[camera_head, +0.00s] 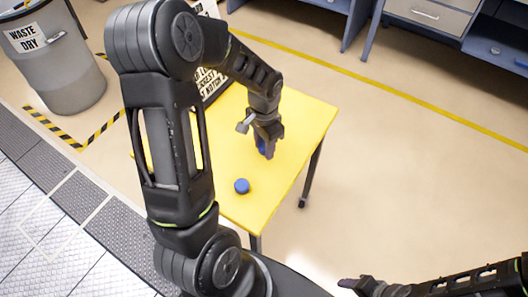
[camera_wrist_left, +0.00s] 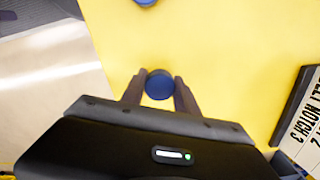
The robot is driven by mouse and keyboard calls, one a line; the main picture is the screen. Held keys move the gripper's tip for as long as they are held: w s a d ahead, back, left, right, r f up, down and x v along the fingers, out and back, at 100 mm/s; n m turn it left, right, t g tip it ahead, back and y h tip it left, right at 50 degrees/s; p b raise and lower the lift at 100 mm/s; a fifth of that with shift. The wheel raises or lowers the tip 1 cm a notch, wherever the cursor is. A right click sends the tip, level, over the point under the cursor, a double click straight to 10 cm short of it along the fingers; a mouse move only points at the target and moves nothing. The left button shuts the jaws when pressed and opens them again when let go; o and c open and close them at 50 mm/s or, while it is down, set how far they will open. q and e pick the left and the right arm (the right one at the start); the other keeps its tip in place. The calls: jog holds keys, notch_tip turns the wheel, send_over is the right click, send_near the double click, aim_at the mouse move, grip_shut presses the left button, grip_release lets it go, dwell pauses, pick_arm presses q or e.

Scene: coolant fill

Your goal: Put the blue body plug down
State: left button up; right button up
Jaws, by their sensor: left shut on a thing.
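My left gripper (camera_head: 267,150) is over the yellow table (camera_head: 225,150), pointing down. It is shut on a round blue plug (camera_head: 261,147), mostly hidden behind the fingers in the head view. In the left wrist view the held plug (camera_wrist_left: 159,85) sits between the two fingertips. I cannot tell whether it touches the tabletop. A second blue plug (camera_head: 242,186) stands on the table nearer to me, apart from the gripper. It also shows at the top edge of the left wrist view (camera_wrist_left: 146,2). My right gripper (camera_head: 362,285) is low at the bottom right, away from the table; its jaws are unclear.
A sign with black lettering (camera_head: 208,85) stands at the table's far left, partly behind my arm. A grey waste bin (camera_head: 62,65) stands on the floor at left. Blue cabinets (camera_head: 440,15) are at the back. The tabletop around the plugs is clear.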

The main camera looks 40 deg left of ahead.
aim_at(264, 154)
pick_arm(q)
jog(key=shift+f, duration=0.1)
notch_tip(264, 154, down, 3)
jog(key=shift+f, duration=0.3)
jog(key=shift+f, duration=0.2)
jog(key=o, duration=1.1)
jog(key=shift+r, duration=0.1)
jog(key=shift+c, duration=0.2)
